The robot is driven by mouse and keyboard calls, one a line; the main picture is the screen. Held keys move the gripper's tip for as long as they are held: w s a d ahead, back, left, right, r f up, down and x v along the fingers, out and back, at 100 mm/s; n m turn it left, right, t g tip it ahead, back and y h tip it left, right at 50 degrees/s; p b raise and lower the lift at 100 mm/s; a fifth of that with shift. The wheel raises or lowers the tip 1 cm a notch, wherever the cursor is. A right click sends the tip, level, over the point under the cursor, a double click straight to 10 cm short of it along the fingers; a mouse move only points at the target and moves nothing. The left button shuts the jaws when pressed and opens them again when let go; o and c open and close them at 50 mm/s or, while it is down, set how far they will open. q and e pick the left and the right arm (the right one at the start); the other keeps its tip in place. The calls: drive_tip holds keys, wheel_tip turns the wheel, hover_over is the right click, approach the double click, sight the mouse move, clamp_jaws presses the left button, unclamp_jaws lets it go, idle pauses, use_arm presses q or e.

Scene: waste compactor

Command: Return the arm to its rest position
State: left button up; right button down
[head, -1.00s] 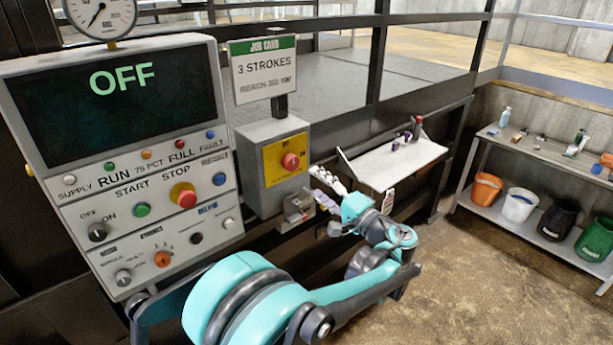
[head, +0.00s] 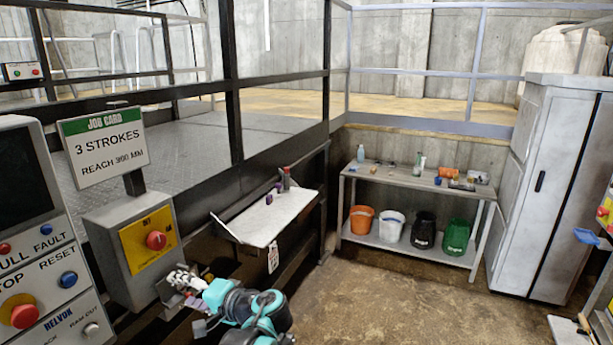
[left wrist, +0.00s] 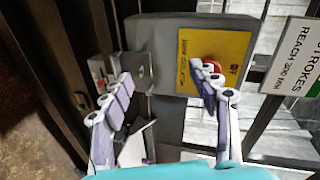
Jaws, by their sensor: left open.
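My left arm (head: 250,312), teal and dark grey, comes in at the bottom of the head view. My left gripper (head: 180,281), with pale segmented fingers, is near the small metal bracket (head: 170,294) below the grey switch box (head: 112,230). In the left wrist view its two fingers (left wrist: 165,88) stand wide apart with nothing between them. Beyond them are the box's yellow plate (left wrist: 228,45) and red knob (left wrist: 211,66), partly behind one finger. I cannot tell whether a finger touches the bracket. My right gripper is not in view.
A control panel (head: 50,275) stands at left, with the job card sign (head: 104,145) beside it. A white shelf (head: 268,222) with small items is beyond my gripper. A bench (head: 400,178) with buckets and a grey cabinet (head: 550,200) are farther right. The floor (head: 400,300) between is clear.

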use_arm(q)
drive_tip(key=s+d+f+h+b, duration=0.25)
drive_tip(key=s+f+h, duration=0.35)
drive_tip(key=s+f, duration=0.5)
drive_tip(key=s+d+f+n+h+b, duration=0.2)
drive_tip(key=s+d+f+h+b, duration=0.2)
drive_tip(key=s+d+f+h, duration=0.3)
wheel_tip(320, 180, down, 3)
drive_tip(key=shift+s+d+r+n+t+h, duration=0.15)
drive_tip(key=shift+s+d+n+t+h, duration=0.25)
drive_tip(key=shift+s+d, duration=0.65)
